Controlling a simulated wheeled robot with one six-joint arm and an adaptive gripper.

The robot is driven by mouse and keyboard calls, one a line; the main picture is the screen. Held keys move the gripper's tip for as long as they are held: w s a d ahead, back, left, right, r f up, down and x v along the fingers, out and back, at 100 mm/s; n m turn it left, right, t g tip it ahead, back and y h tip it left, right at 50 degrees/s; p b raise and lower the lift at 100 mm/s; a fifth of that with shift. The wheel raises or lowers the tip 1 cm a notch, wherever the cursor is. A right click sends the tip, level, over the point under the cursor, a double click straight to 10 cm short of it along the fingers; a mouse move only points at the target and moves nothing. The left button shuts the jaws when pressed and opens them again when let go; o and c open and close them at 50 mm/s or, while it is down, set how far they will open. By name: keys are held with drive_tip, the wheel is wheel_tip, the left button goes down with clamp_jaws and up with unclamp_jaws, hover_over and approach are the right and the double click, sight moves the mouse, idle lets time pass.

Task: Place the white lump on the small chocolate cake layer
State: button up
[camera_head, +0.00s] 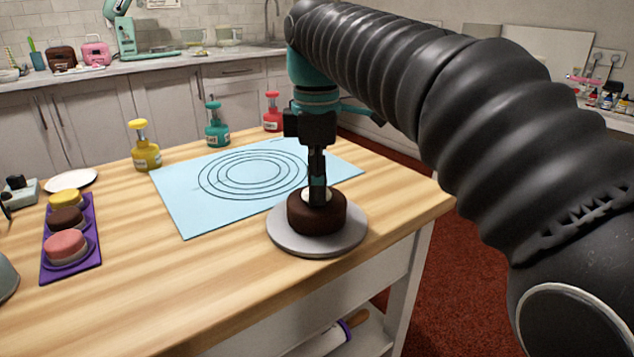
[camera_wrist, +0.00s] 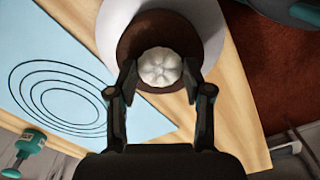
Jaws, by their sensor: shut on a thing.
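My gripper (camera_head: 318,190) points down over a dark chocolate cake layer (camera_head: 317,218) on a round grey turntable (camera_head: 289,241). It is shut on the white lump (camera_head: 307,195), whose edges show beside the fingers. In the wrist view the ridged white lump (camera_wrist: 160,68) sits between the two fingertips (camera_wrist: 160,76), over the brown cake top (camera_wrist: 160,27), toward its near side. The lump is at the cake's top; I cannot tell if it touches. A smaller brown cake (camera_head: 67,218) sits on the purple tray (camera_head: 91,256).
A yellow cake (camera_head: 65,198) and a pink cake (camera_head: 66,245) share the tray. A blue mat (camera_head: 185,213) with printed rings lies left of the turntable. Yellow (camera_head: 145,152), teal (camera_head: 216,130) and red (camera_head: 272,118) bottles stand behind. The turntable is near the table's right front edge.

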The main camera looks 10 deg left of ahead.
drive_tip(key=o, duration=0.9)
drive_tip(key=shift+f, duration=0.1)
drive_tip(key=shift+r, duration=3.9)
drive_tip(key=s+d+f+m+t, duration=0.1)
drive_tip(key=s+d+f+m, duration=0.25)
drive_tip(key=d+m, duration=0.4)
drive_tip(key=s+d+f+m+t, duration=0.2)
drive_tip(key=d+f+m, duration=0.25)
drive_tip(key=d, duration=0.55)
drive_tip(key=s+d+f+m+t, duration=0.1)
drive_tip(key=s+d+f+m, duration=0.2)
drive_tip(key=f, duration=0.2)
drive_tip(key=s+d+f+m, duration=0.3)
drive_tip(key=f, duration=0.2)
drive_tip(key=s+d+f+m+t, duration=0.1)
drive_tip(key=s+d+f+m, duration=0.2)
drive_tip(key=d+f, duration=0.1)
drive_tip(key=shift+s+f+t, duration=0.3)
drive_tip(key=shift+s+f, duration=0.05)
drive_tip(key=shift+f, duration=0.5)
